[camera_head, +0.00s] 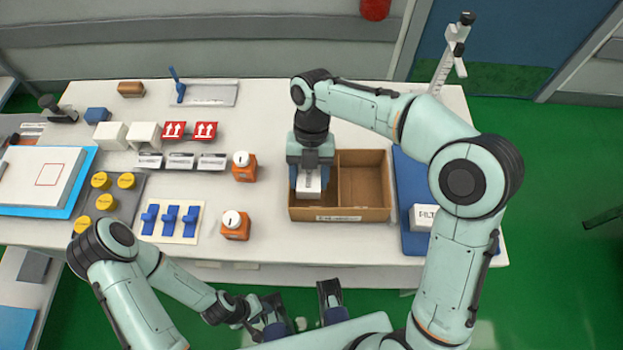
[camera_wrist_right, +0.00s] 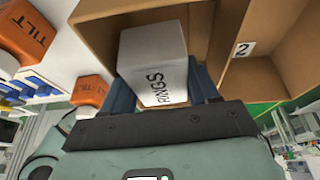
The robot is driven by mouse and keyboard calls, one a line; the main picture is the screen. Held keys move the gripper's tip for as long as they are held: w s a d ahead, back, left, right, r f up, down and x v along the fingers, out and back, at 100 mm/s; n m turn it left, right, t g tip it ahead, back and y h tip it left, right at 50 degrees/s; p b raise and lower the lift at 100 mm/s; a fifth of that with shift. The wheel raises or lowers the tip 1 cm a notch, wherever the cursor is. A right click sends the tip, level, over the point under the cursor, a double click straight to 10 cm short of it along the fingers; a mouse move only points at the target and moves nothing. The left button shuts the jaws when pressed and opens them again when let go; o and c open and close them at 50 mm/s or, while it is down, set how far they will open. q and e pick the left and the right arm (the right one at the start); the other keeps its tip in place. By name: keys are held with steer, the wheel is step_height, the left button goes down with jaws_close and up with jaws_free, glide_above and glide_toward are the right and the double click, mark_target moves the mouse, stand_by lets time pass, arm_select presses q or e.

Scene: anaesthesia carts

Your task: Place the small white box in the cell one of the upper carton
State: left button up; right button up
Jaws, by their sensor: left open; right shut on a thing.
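The small white box (camera_head: 308,187) with dark lettering is between the fingers of my right gripper (camera_head: 310,182), which is shut on it. It also shows in the right wrist view (camera_wrist_right: 153,60). The open brown carton (camera_head: 372,214) has two cells split by a divider. The box and fingertips are at the left cell; whether the box touches the cell floor is hidden. The right cell is empty. In the right wrist view the carton (camera_wrist_right: 280,70) has a "2" label beside the right cell. My left gripper (camera_head: 303,316) is open and empty, in front of the table edge.
Two orange containers (camera_head: 235,226) stand left of the carton. A blue tray (camera_head: 415,242) with a white box (camera_head: 421,217) lies to its right. Red boxes (camera_head: 205,131), white boxes (camera_head: 146,134) and blue clips (camera_head: 170,218) are further left.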

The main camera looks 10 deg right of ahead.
mark_target(312, 182)
steer(key=shift+s+d+f, duration=0.15)
steer(key=shift+d+f, duration=0.05)
steer(key=shift+f, duration=0.45)
steer(key=shift+s+d+f, duration=0.15)
steer(key=shift+d+f, duration=0.05)
steer(key=shift+f, duration=0.45)
steer(key=shift+w+f, duration=0.2)
steer(key=shift+w, duration=0.15)
steer(key=o, duration=1.1)
steer(key=shift+s+a+r, duration=0.1)
steer(key=shift+a+r, duration=0.05)
steer(key=shift+r, duration=0.1)
steer(key=shift+r, duration=0.35)
steer(key=p+v, duration=0.3)
steer(key=v, duration=0.9)
steer(key=shift+a+r, duration=0.1)
